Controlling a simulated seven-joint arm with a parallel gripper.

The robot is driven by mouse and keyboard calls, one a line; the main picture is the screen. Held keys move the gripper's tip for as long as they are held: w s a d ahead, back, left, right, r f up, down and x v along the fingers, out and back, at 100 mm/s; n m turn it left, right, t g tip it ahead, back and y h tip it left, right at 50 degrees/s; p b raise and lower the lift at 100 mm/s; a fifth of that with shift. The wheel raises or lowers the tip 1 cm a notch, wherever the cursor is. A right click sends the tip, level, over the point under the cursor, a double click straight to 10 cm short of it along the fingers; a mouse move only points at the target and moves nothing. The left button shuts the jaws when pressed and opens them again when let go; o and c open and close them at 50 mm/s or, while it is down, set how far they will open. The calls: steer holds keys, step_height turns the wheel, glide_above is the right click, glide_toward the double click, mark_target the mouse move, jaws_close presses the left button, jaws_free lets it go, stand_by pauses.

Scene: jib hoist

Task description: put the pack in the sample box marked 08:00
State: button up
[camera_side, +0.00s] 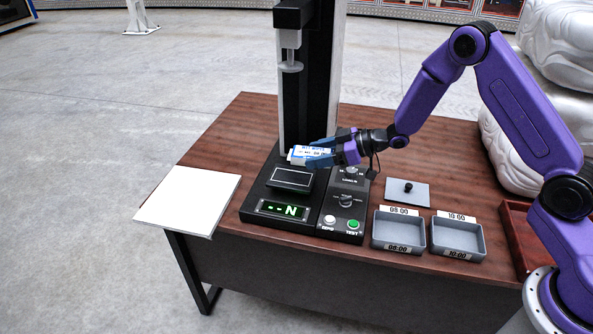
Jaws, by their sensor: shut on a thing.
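My gripper (322,153) is shut on a small white pack with a blue label (308,152). The pack is above the back edge of the black test stand's base, close to its small raised plate; I cannot tell whether it touches anything there. The sample box marked 08:00 (399,247) is a grey open box in front of my gripper and to the right, and looks empty. The sample box marked 10:00 (457,253) stands to its right and also looks empty.
The black test stand (308,80) has a column, an overhanging head, a green display reading "--N" (284,210) and a control panel (346,200). A grey lid with a knob (407,192) lies behind the boxes. A white board (188,200) overhangs the table's left edge. A brown tray (517,238) stands right.

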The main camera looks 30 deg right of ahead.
glide_above(297, 177)
steer(key=f, duration=0.6)
steer(key=shift+s+f, duration=0.15)
steer(key=shift+s, duration=0.25)
steer(key=shift+w+f, duration=0.15)
steer(key=shift+f, duration=0.05)
steer(key=shift+w+f, duration=0.15)
steer(key=shift+f, duration=0.65)
steer(key=shift+w+f, duration=0.1)
steer(key=shift+f, duration=0.7)
steer(key=shift+f, duration=0.2)
steer(key=o, duration=1.1)
